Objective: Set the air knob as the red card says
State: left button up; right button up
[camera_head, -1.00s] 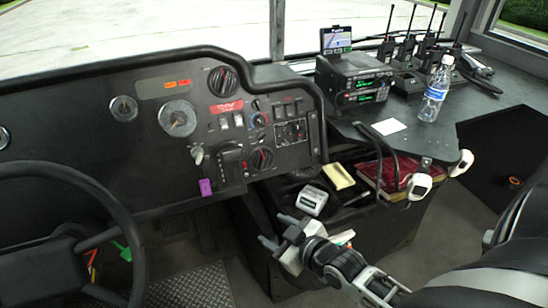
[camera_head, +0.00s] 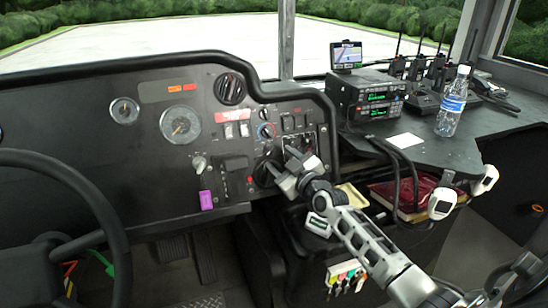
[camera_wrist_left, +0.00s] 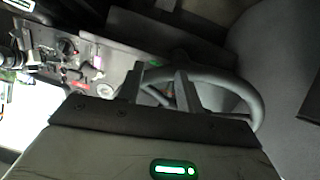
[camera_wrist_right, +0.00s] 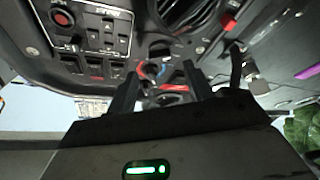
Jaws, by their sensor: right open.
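A large black knob (camera_head: 230,89) sits higher up. Which one is the air knob I cannot tell from labels. My right gripper (camera_head: 281,166) is open and empty in front of the panel's lower right, partly covering a lower black knob. In the right wrist view the red-and-blue marked knob (camera_wrist_right: 153,69) shows between its fingers, apart from them. My left gripper (camera_wrist_left: 160,86) is open and empty near the steering wheel (camera_wrist_left: 235,88).
The steering wheel (camera_head: 105,210) stands at left. A purple tag (camera_head: 206,200) hangs below the panel. A radio stack (camera_head: 370,95), a bottle (camera_head: 452,100) and handsets (camera_head: 442,204) with cables are at right. Panel switches crowd the right gripper.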

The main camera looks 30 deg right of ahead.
aim_at(271, 151)
jog(key=w+b, duration=0.1)
jog(key=w, duration=0.2)
jog(key=shift+w+d, duration=0.1)
jog(key=shift+w, duration=0.25)
pick_arm(q)
jog(key=shift+w+d+f+g, duration=0.15)
jog(key=shift+d+f, duration=0.1)
jog(key=shift+f, duration=0.3)
jog(key=shift+d+f+g, duration=0.15)
jog(key=shift+d+f, duration=0.05)
jog(key=shift+f, duration=0.35)
pick_arm(e)
jog(key=shift+w, duration=0.35)
jog(key=shift+c, duration=0.3)
jog(key=c, duration=0.9)
pick_arm(q)
jog(key=shift+a, duration=0.15)
jog(key=shift+r, duration=0.1)
